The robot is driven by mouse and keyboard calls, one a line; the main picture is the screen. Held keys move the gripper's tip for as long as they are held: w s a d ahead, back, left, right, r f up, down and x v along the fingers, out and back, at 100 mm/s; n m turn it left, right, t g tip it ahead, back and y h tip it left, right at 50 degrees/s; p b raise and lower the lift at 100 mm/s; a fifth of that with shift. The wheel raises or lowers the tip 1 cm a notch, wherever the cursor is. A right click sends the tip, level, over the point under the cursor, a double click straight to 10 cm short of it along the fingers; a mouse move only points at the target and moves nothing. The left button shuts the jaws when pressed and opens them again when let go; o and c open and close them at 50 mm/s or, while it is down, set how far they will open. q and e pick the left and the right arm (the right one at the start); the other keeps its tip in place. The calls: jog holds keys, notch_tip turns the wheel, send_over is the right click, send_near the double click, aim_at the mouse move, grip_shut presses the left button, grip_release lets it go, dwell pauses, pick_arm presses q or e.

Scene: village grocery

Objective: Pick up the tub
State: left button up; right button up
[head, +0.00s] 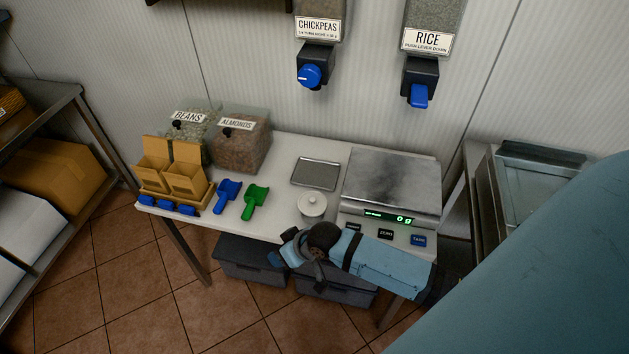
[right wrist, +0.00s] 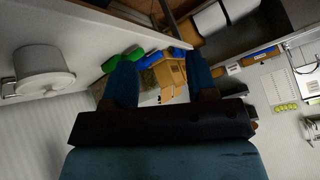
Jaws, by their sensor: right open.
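The tub (head: 312,205) is small, round and white with a lid and knob. It stands upright on the white table, in front of the metal tray and left of the scale. It also shows at the left of the right wrist view (right wrist: 43,75). My right gripper (head: 274,259) is at the table's front edge, nearer than the tub and a little left of it. In the right wrist view its two blue fingers (right wrist: 163,78) are apart with nothing held, and the tub is outside them. My left gripper is not in view.
A blue scoop (head: 227,194) and a green scoop (head: 254,200) lie left of the tub, beside cardboard boxes (head: 186,177). The scale (head: 391,180) reads 0 g. Bean and almond bins (head: 240,140) stand behind. Grey crates (head: 250,262) sit below the table.

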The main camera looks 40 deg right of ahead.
jog(key=w+d+g+h+b, duration=0.1)
jog(key=w+d+g+b, duration=0.15)
jog(key=w+d, duration=0.3)
notch_tip(320, 180, up, 8)
jog(key=m+g+h+b, duration=0.3)
jog(key=g+b, duration=0.1)
jog(key=b, duration=0.1)
send_over(313, 199)
jog(key=f, duration=0.6)
jog(key=shift+w+d+f, duration=0.2)
jog(key=shift+w+f, duration=0.05)
jog(key=shift+f, duration=0.6)
jog(key=f, duration=0.5)
jog(key=shift+s+a, duration=0.15)
jog(key=shift+a, duration=0.05)
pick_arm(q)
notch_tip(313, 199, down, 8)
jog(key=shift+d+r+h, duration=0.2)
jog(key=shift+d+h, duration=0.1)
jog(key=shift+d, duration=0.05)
pick_arm(e)
jog(key=shift+c, duration=0.2)
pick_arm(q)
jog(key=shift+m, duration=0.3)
pick_arm(e)
grip_shut()
